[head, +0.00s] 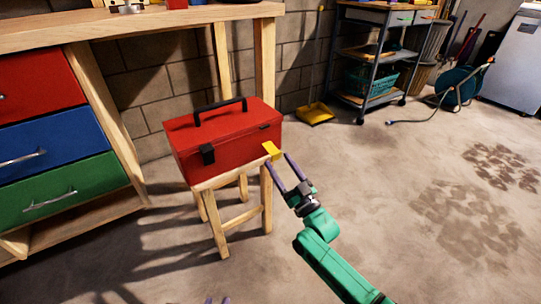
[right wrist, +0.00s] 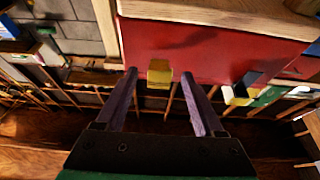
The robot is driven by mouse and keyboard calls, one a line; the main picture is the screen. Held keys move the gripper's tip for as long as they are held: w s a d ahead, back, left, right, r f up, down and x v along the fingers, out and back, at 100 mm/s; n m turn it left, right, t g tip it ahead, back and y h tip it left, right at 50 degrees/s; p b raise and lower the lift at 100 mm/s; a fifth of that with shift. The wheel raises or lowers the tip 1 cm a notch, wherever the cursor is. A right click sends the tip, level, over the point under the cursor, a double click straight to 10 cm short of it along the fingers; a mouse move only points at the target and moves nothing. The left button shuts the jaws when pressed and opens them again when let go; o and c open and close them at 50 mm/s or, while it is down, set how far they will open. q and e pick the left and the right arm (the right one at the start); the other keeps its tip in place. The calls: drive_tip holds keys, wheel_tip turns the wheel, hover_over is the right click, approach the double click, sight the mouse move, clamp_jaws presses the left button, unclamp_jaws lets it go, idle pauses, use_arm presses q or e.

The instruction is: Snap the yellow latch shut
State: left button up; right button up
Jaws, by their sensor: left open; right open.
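The red toolbox (head: 232,135) stands on a wooden stool, its lid down and its black handle up. The yellow latch (head: 272,150) is at the right end of its front and juts outward like a raised flap. A black latch (head: 207,154) sits at the left of the front. My right gripper (head: 278,159) is open, its fingertips close to the yellow latch. In the right wrist view, the yellow latch (right wrist: 159,74) appears between the two spread fingertips; I cannot tell whether they touch it.
The wooden stool (head: 240,222) has open floor in front and to its right. A workbench (head: 150,28) with coloured drawers is behind and left. A yellow dustpan (head: 315,113), a dark cart (head: 372,55) and a teal hose reel (head: 458,85) stand farther back.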

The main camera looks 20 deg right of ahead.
sight(270, 147)
drive_tip(key=b+x, duration=0.1)
drive_tip(key=x, duration=0.4)
drive_tip(key=shift+w, duration=0.2)
drive_tip(key=shift+w+a+r, duration=0.1)
drive_tip(key=shift+w, duration=0.15)
clamp_jaws()
use_arm(q)
drive_tip(key=shift+f, duration=0.9)
